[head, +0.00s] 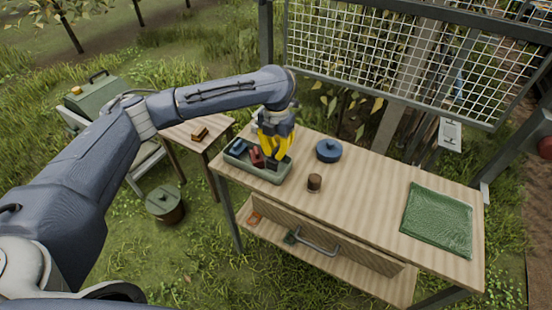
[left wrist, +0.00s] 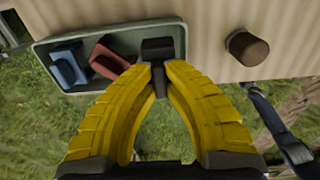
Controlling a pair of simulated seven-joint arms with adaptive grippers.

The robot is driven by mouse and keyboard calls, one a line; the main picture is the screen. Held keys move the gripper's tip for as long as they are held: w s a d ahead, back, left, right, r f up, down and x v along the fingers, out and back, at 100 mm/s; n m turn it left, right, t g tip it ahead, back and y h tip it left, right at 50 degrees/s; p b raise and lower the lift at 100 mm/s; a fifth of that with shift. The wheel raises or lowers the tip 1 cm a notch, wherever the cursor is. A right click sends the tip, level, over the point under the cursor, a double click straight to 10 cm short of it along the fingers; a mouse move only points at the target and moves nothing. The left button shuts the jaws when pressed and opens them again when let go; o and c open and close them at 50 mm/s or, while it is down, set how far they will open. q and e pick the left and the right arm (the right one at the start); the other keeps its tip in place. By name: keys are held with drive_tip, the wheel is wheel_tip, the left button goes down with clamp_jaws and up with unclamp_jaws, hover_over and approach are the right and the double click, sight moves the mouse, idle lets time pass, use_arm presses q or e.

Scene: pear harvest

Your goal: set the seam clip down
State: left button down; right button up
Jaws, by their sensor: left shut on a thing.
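My left gripper (head: 273,160) has yellow fingers pointing down over the right part of a grey-green tray (head: 248,171) on the workbench. In the left wrist view its fingertips (left wrist: 159,68) are shut on a dark clip (left wrist: 157,47), the seam clip as far as I can tell. The clip is at the tray's right end; I cannot tell whether it touches the tray floor. A red clip (left wrist: 108,58) and a blue clip (left wrist: 68,66) lie in the tray to its left. My right gripper is not in view.
A green folded cloth (head: 438,220) lies at the bench's right end. The bench between cup and cloth is clear. A wire mesh panel (head: 400,60) rises behind.

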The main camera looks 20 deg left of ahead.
sight(276, 160)
use_arm(q)
drive_tip(key=shift+f, duration=1.85)
drive_tip(key=shift+f, duration=0.1)
drive_tip(key=c, duration=1.5)
unclamp_jaws()
wheel_tip(276, 160, up, 12)
drive_tip(key=shift+r, duration=0.15)
